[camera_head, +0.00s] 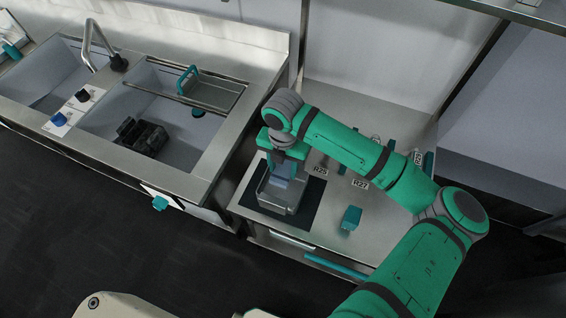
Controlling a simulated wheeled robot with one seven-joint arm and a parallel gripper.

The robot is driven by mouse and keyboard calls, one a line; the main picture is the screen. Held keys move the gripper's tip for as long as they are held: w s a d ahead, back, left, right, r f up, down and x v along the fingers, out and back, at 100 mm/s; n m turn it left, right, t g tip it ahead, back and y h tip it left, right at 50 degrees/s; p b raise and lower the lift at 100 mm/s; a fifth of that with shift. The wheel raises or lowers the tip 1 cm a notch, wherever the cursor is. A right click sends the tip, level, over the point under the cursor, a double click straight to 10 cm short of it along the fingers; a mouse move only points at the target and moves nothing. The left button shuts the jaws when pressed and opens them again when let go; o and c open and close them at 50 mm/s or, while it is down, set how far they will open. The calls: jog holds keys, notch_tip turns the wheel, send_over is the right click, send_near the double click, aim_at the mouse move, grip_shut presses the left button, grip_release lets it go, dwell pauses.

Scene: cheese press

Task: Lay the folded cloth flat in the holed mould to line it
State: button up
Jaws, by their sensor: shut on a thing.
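My gripper (283,169) is the green and grey end of my arm and points down over the mould. It is shut on a small pale blue-grey piece that looks like the folded cloth (280,183). The mould (289,208) is a grey open box on a dark mat (309,212). The cloth is at or just inside the mould's opening at its far side; I cannot tell whether it touches the floor or walls. The mould's holes are too small to make out. The gripper and arm hide part of the mould's far rim.
A teal block (350,217) stands on the steel table right of the mat. Labels R25 (320,171) and R22 (360,183) lie behind it, with small items near the back. At left, a sink holds a black divided object (141,136); a green-handled tray (210,92) spans it.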

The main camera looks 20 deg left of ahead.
jog(key=shift+f, duration=5.2)
jog(key=o, duration=1.1)
jog(key=shift+s, duration=0.1)
jog(key=shift+r, duration=7.8)
